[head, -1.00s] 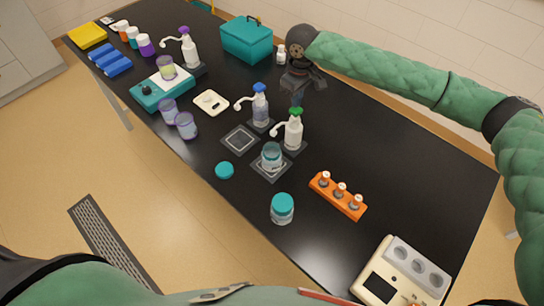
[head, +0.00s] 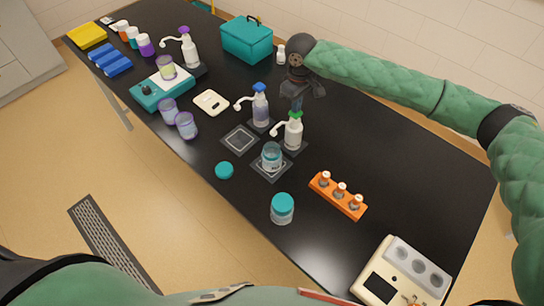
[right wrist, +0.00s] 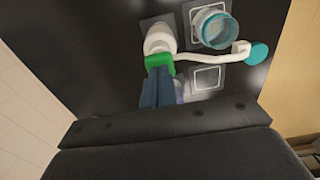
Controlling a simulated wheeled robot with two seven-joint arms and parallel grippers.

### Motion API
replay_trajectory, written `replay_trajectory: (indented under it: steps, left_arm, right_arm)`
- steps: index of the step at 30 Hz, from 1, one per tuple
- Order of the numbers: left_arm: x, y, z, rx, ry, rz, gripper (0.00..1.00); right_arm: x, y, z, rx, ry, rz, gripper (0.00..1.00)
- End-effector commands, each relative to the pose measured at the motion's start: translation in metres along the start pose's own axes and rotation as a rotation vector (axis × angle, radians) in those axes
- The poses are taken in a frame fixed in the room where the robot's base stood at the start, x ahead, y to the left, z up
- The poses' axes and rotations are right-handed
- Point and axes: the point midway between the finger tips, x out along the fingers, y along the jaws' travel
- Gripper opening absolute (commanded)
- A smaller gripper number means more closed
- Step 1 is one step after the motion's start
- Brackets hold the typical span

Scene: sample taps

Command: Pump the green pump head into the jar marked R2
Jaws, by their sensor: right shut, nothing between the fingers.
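The green pump head (head: 295,116) tops a white bottle (head: 293,135) standing on a dark mat. Its white spout (head: 277,130) points left. My right gripper (head: 298,106) is shut and empty, fingertips down at the green head; in the right wrist view the fingertips (right wrist: 158,78) meet the green head (right wrist: 158,62). An open clear jar (head: 271,156) stands on a mat in front of the bottle; it also shows in the right wrist view (right wrist: 212,27). I cannot read its mark, nor tell whether the spout tip is over its opening. My left gripper is out of view.
A blue-headed pump bottle (head: 260,106) stands close left, beside an empty mat (head: 240,139). A loose teal lid (head: 224,170), a teal-lidded jar (head: 282,208) and an orange vial rack (head: 338,194) are nearer.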

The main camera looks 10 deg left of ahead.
Motion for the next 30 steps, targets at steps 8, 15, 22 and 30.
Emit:
replay_trajectory:
  steps: [8, 15, 22, 30]
  left_arm:
    - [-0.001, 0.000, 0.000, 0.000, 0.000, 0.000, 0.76]
    - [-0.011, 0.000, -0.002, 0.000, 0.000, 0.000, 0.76]
    - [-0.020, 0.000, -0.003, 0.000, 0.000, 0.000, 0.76]
    - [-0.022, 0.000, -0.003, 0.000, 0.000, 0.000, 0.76]
  right_arm:
    - [0.000, -0.001, 0.001, -0.001, -0.002, -0.001, 0.00]
    - [-0.011, -0.001, 0.001, -0.001, -0.002, -0.001, 0.00]
    - [-0.023, -0.001, 0.000, -0.001, -0.002, -0.001, 0.00]
    - [-0.027, 0.000, 0.000, -0.001, -0.001, 0.000, 0.00]
